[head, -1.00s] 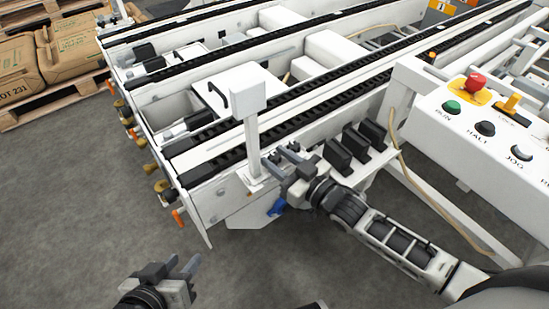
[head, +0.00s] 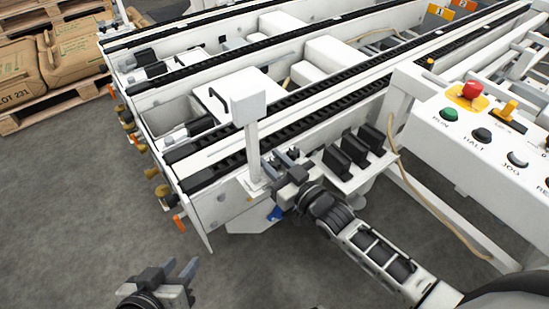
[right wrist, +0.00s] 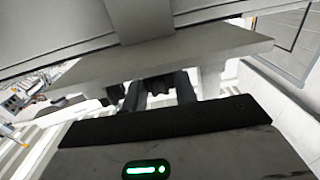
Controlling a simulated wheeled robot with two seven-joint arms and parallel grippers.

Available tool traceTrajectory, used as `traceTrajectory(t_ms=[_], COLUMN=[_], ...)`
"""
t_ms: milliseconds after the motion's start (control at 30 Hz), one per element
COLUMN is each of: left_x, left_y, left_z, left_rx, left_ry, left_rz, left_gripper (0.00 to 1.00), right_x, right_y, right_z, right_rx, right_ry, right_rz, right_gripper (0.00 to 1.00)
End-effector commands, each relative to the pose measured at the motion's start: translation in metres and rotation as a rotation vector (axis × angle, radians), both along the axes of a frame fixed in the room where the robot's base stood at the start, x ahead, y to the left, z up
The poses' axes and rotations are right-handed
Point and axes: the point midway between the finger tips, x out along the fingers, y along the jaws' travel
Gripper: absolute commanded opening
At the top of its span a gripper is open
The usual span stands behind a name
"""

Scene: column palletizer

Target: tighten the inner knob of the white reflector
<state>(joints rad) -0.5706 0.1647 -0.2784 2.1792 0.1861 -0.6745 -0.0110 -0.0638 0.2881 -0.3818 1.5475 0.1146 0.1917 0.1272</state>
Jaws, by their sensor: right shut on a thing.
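The white reflector (head: 248,94) is a square white head on an upright white post, standing on a bracket at the side of the conveyor. My right gripper (head: 274,163) is at the foot of this post, on its right side. In the right wrist view, the fingers of my right gripper (right wrist: 160,92) are closed around a small dark knob (right wrist: 157,84) beneath a pale plate. The fingers hide much of the knob, and the head view does not show it clearly. My left gripper (head: 181,268) is open and empty over the floor at the bottom left.
Several black blocks (head: 352,150) stand on a white shelf just right of my right gripper. A control panel (head: 480,130) with a red button is at the right. Black conveyor rails (head: 320,98) run behind the post. The grey floor (head: 80,215) at left is clear.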

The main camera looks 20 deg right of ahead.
Motion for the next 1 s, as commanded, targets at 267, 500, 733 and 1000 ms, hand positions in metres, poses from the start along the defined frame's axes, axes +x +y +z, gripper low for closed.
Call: traceTrajectory(t_ms=[267, 500, 733, 1000], left_x=[-0.003, -0.002, -0.001, 0.002], left_y=[0.002, 0.002, 0.002, 0.005], left_z=[0.001, 0.001, 0.003, 0.017], left_rx=[0.002, 0.000, 0.000, 0.006], left_ry=[0.006, 0.006, 0.003, -0.021], left_rz=[0.008, 0.011, 0.012, 0.020], left_gripper=[0.36, 0.36, 0.36, 0.36], right_x=[0.000, -0.001, -0.003, -0.043], right_y=[0.000, 0.000, -0.001, -0.016], right_z=[0.000, 0.000, 0.000, 0.000], right_rx=[0.000, -0.001, -0.002, -0.003], right_ry=[0.000, 0.001, 0.001, 0.006], right_rz=[-0.026, -0.026, -0.026, -0.025], right_gripper=[0.05, 0.36, 0.36, 0.36])
